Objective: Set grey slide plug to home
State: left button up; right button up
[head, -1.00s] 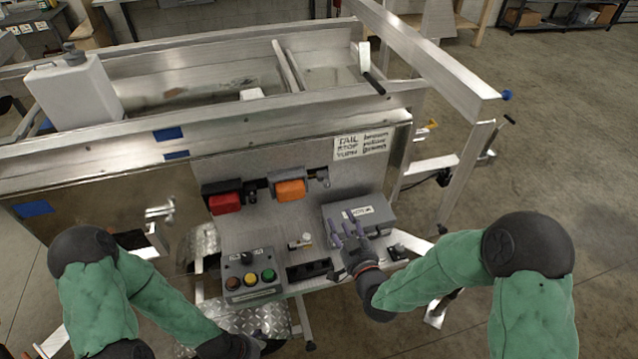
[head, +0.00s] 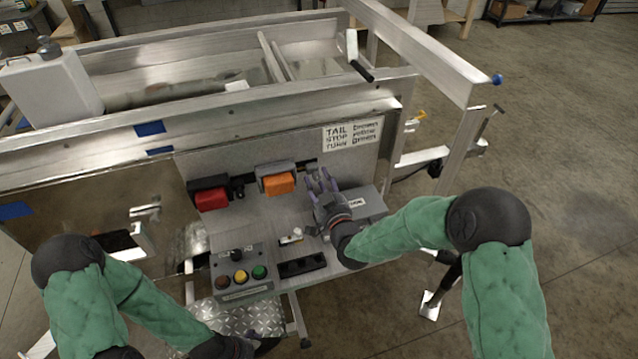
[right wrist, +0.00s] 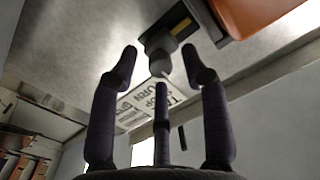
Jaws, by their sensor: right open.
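The grey plug (right wrist: 160,58) sticks out of a dark block with a yellow strip, beside the orange lamp, in the right wrist view. In the head view this spot is small and partly behind my fingers. My right gripper (head: 322,182) is open, its fingers pointing up at the panel just right of the orange lamp (head: 279,183). In the right wrist view the plug lies between the spread fingertips of my right gripper (right wrist: 160,66); I cannot tell whether they touch it. My left gripper (head: 236,346) is low at the bottom edge, small and dark; its jaws are unclear.
A red lamp (head: 211,198) is left of the orange one. A box with coloured buttons (head: 241,275), a black slotted holder (head: 302,265) and a grey box (head: 367,203) sit on the shelf below.

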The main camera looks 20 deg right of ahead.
jog(key=shift+w, duration=0.2)
grip_shut()
jog(key=shift+s+a, duration=0.1)
jog(key=shift+a, duration=1.6)
grip_release()
jog(key=shift+a, duration=0.15)
jog(key=s, duration=0.8)
jog(key=shift+d, duration=0.4)
